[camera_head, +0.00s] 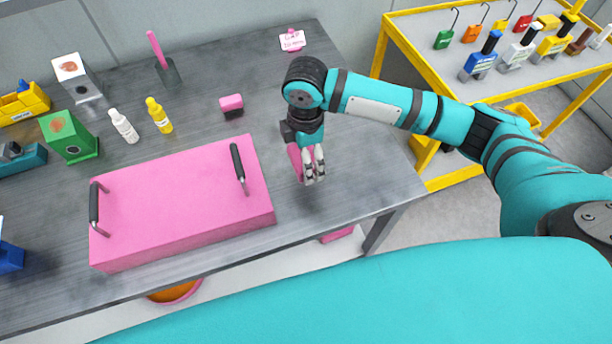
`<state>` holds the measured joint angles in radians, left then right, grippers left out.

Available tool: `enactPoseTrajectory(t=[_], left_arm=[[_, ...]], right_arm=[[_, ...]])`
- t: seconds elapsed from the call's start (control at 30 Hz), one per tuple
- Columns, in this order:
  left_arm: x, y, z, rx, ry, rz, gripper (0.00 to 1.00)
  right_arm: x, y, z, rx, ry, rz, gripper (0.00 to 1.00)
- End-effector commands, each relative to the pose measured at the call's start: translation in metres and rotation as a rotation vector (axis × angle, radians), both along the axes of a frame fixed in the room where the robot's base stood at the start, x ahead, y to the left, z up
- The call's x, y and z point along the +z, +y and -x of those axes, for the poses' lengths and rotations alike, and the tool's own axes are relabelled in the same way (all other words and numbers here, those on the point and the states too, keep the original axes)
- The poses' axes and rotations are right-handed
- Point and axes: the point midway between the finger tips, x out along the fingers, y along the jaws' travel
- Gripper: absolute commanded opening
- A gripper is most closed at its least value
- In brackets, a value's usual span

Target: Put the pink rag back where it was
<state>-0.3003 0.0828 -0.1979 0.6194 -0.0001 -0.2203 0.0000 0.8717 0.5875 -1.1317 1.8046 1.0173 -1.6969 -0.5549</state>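A pink piece that looks like the rag (294,158) shows at the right gripper, on the left side of its fingers and mostly hidden by them. My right gripper (314,178) points down over the bare right part of the grey table, right of the large pink box. Its fingertips are close together and low, near the table top. I cannot tell whether the fingers are shut on the pink piece or only beside it, or whether it touches the table. My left gripper is not in view.
The pink box (180,205) with two dark handles fills the table's (370,180) front middle. Behind it are a pink-topped block (231,103), a yellow bottle (158,115), a white bottle (123,126) and a pink sign (292,40). A yellow-framed table (440,77) stands right.

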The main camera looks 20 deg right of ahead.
Motion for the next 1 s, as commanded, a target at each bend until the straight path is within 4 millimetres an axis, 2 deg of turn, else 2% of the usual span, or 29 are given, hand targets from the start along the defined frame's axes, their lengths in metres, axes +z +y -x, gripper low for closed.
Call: enactPoseTrajectory(t=[0.2,0.37,0.53,0.67,0.97,1.0], left_arm=[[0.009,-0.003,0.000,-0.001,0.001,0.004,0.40],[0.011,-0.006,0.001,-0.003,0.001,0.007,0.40],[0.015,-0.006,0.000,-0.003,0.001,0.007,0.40],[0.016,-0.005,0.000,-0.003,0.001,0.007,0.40],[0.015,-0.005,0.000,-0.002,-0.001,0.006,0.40],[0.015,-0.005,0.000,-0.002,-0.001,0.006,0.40]], right_arm=[[-0.039,-0.001,0.001,0.000,0.004,0.002,0.57],[-0.054,-0.001,0.001,-0.001,0.002,0.001,0.57],[-0.078,0.000,0.001,-0.001,0.003,0.002,0.57],[-0.087,0.000,0.001,-0.001,0.001,0.001,0.57],[-0.089,0.000,0.001,-0.001,0.001,0.001,0.57],[-0.090,-0.001,0.001,-0.001,0.000,0.001,0.89]])
